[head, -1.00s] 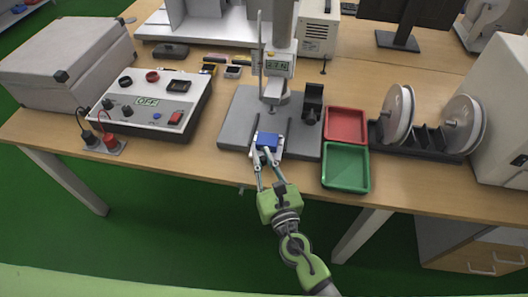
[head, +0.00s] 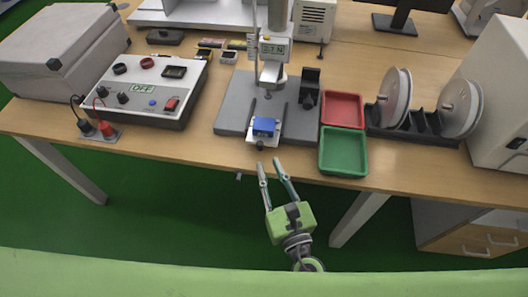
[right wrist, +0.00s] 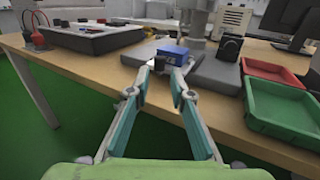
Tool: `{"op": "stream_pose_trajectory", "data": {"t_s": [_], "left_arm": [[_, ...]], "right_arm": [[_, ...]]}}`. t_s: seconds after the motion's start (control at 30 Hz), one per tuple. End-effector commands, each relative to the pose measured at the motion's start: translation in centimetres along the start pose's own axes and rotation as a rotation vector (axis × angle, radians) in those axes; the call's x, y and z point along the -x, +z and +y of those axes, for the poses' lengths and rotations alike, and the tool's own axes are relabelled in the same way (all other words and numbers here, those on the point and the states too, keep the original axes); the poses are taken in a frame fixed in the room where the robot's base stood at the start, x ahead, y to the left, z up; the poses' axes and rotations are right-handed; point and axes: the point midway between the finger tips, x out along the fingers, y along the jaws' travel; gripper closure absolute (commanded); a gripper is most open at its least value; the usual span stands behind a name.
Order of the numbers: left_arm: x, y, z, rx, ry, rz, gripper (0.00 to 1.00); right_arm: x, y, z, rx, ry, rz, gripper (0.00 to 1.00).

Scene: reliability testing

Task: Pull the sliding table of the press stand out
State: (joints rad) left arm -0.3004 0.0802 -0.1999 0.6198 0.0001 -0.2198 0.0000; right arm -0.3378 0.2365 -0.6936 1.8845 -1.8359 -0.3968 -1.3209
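The press stand (head: 232,108) is on the table with a grey base, a column and a display head. Its sliding table (head: 258,141) is a light plate at the front of the base, with a dark knob (head: 260,148) at its front edge. A blue block (head: 264,126) sits on the plate; it also shows in the right wrist view (right wrist: 171,54). My right gripper (head: 268,163) is open and empty, just in front of the knob and off the table's front edge. In the right wrist view its fingers (right wrist: 167,70) point at the knob and block. My left gripper is not in view.
A red tray (head: 342,96) and a green tray (head: 322,153) lie right of the stand. A control box (head: 126,115) is to the left, with red and black plugs in front. Reels (head: 396,92) stand at the right. The floor in front is clear.

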Motion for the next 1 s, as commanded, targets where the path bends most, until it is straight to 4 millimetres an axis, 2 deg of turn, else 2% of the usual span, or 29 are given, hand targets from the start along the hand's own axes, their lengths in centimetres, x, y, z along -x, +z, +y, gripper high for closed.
{"op": "stream_pose_trajectory", "data": {"t_s": [0.1,0.27,0.87,0.97,1.0], "left_arm": [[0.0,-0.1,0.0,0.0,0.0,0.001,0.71],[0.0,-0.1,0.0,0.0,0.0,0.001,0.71],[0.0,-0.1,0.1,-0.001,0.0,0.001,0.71],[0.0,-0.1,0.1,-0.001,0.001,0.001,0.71],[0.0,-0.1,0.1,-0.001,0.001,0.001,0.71]], "right_arm": [[1.9,-0.1,0.0,0.002,0.002,0.001,0.79],[3.0,0.0,0.0,-0.001,0.001,0.0,0.79],[3.2,-0.1,0.0,-0.003,-0.001,0.002,0.79],[3.1,-1.6,-0.5,-0.041,-0.011,0.034,0.79],[3.0,-2.9,-0.9,-0.076,-0.021,0.061,0.79]]}}
